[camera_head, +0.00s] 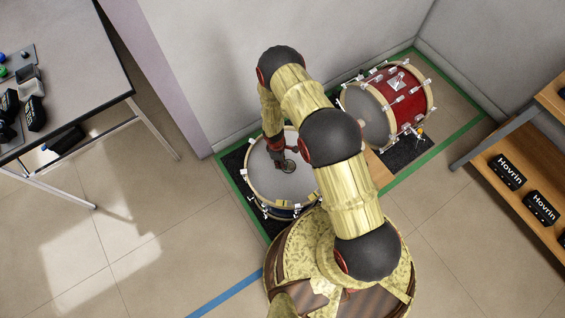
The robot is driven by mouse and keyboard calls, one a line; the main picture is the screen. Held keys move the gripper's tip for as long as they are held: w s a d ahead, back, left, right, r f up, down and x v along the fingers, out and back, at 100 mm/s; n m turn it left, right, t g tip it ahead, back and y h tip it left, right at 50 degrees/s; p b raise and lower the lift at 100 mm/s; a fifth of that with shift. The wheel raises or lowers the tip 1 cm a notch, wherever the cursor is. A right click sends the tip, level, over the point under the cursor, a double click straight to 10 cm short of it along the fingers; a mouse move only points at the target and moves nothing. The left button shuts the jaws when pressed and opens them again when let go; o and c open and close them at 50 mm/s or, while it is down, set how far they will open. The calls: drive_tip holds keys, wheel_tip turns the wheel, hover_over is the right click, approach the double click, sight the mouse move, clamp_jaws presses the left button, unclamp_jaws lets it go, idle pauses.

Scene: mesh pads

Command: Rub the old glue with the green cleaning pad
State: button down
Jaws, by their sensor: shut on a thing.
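My gripper (280,157) points down at the upper middle of a pale round drum head (290,187) on a blue-sided drum. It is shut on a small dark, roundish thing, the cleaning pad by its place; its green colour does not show. It is low over the head, but I cannot tell if it touches. A greyish-brown spot (289,166) shows beside the fingertips; I cannot tell whether it is old glue or part of the held thing. My arm hides the right part of the head.
A red drum (403,97) lies on its side at the back right, near the wall. A grey table (75,55) with small items stands at the left. A wooden shelf (500,203) with black boxes stands at the right. The floor at the lower left is clear.

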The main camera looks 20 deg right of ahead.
drive_tip(key=shift+r+p, duration=0.95)
drive_tip(key=shift+r, duration=0.85)
